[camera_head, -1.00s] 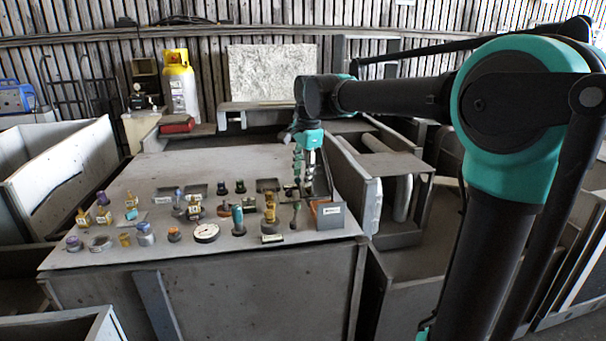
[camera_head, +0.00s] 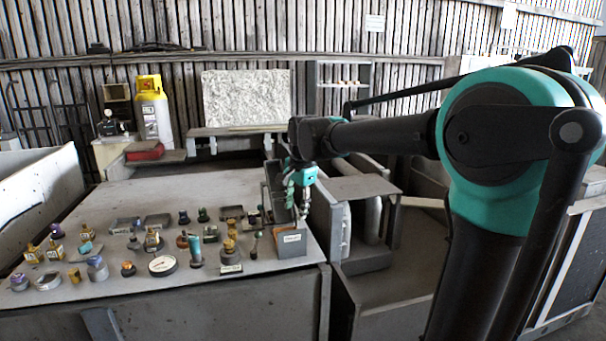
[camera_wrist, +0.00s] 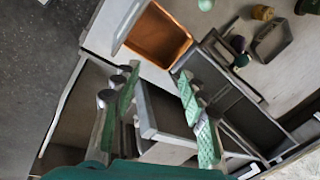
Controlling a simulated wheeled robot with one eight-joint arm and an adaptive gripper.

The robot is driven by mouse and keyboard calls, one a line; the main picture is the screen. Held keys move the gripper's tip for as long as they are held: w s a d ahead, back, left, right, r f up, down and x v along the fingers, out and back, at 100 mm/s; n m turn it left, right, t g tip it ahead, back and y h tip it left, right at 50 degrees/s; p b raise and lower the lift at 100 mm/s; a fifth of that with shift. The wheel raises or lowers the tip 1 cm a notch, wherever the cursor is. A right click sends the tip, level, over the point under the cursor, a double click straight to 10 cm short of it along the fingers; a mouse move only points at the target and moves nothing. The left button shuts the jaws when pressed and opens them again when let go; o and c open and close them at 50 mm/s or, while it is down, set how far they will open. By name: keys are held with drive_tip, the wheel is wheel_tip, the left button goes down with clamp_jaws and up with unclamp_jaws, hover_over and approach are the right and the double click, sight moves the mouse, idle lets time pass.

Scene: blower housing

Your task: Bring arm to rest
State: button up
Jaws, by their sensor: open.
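My arm reaches from the right side of the head view toward the right edge of the grey workbench (camera_head: 170,225). My gripper (camera_head: 298,205) hangs fingers down over the bench's right edge, by a small grey box with a label (camera_head: 289,242). In the wrist view my gripper (camera_wrist: 158,95) has its two green fingers wide apart, with nothing between them. Below it shows the rim of a grey tray or bin, and the box with an orange inside (camera_wrist: 155,38) lies beyond the fingertips. I cannot tell the exact height of the fingers.
Several small fittings, a round gauge (camera_head: 162,265) and shallow trays stand on the bench. A yellow-topped cylinder (camera_head: 153,110) and a red case (camera_head: 145,151) are at the back. Grey bins with pipes (camera_head: 372,215) lie right of the bench. Open air is above it.

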drive_tip(key=s+d+f+n+t, duration=0.1)
drive_tip(key=s+d+f+n, duration=0.2)
drive_tip(key=d+f, duration=0.3)
drive_tip(key=s+d+f+n+t+h, duration=0.1)
drive_tip(key=s+d+f+n+t, duration=0.2)
drive_tip(key=d, duration=0.5)
drive_tip(key=s+d+f+n, duration=0.3)
drive_tip(key=d+f, duration=0.3)
drive_tip(key=d, duration=0.1)
drive_tip(key=s+f+g, duration=0.2)
drive_tip(key=s+f, duration=0.5)
drive_tip(key=s, duration=0.5)
drive_tip(key=shift+s+f+n, duration=0.25)
drive_tip(key=shift+s+n, duration=0.05)
drive_tip(key=shift+s, duration=0.1)
